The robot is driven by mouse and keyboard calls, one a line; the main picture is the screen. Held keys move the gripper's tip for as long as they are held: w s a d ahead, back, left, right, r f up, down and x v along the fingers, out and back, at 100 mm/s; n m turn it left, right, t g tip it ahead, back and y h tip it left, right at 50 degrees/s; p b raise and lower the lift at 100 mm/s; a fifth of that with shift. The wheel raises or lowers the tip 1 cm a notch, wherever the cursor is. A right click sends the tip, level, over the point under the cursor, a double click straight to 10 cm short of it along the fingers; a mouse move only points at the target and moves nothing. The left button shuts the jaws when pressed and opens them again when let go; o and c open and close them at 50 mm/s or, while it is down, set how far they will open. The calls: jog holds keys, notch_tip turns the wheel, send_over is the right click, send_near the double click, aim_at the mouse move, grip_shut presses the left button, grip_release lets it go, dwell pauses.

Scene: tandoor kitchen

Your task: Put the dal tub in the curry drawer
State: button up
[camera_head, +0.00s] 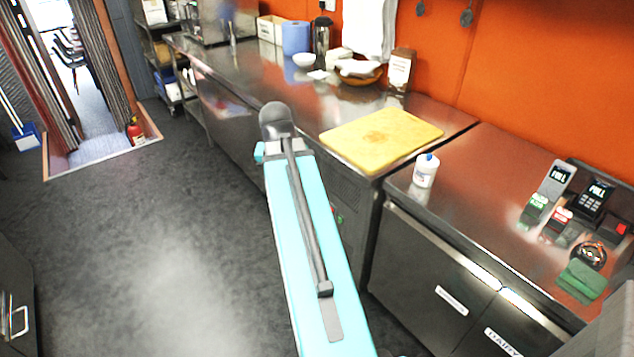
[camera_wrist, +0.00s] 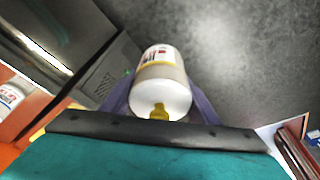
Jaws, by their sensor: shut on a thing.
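In the wrist view my gripper (camera_wrist: 160,88) is shut on a white tub with a yellow band, a yellow knob and a red-and-white label (camera_wrist: 163,63). Its purple fingers lie on either side of the tub. I take it for the dal tub, but its label is not legible. It is held over the dark floor. In the head view my gripper and the held tub are hidden. Two labelled drawer fronts, a left one (camera_head: 425,262) and a right one (camera_head: 522,322), are under the right counter and look shut. I cannot tell which is the curry drawer.
A white tub with a blue cap (camera_head: 426,170) stands on the right counter (camera_head: 470,190). A yellow cutting board (camera_head: 382,139) lies on the counter behind it.

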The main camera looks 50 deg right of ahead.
jog(key=w+a+n, duration=0.3)
jog(key=w+a, duration=0.1)
jog(key=a, duration=0.7)
jog(key=w+a+n+t+y, duration=0.1)
jog(key=w+a+n, duration=0.3)
jog(key=a, duration=0.8)
jog(key=w+a+n+y, duration=0.1)
jog(key=w+a+n, duration=0.3)
jog(key=a, duration=0.7)
jog(key=shift+w+a+r+t, duration=0.3)
jog(key=shift+w+a+r, duration=0.1)
jog(key=shift+w, duration=0.1)
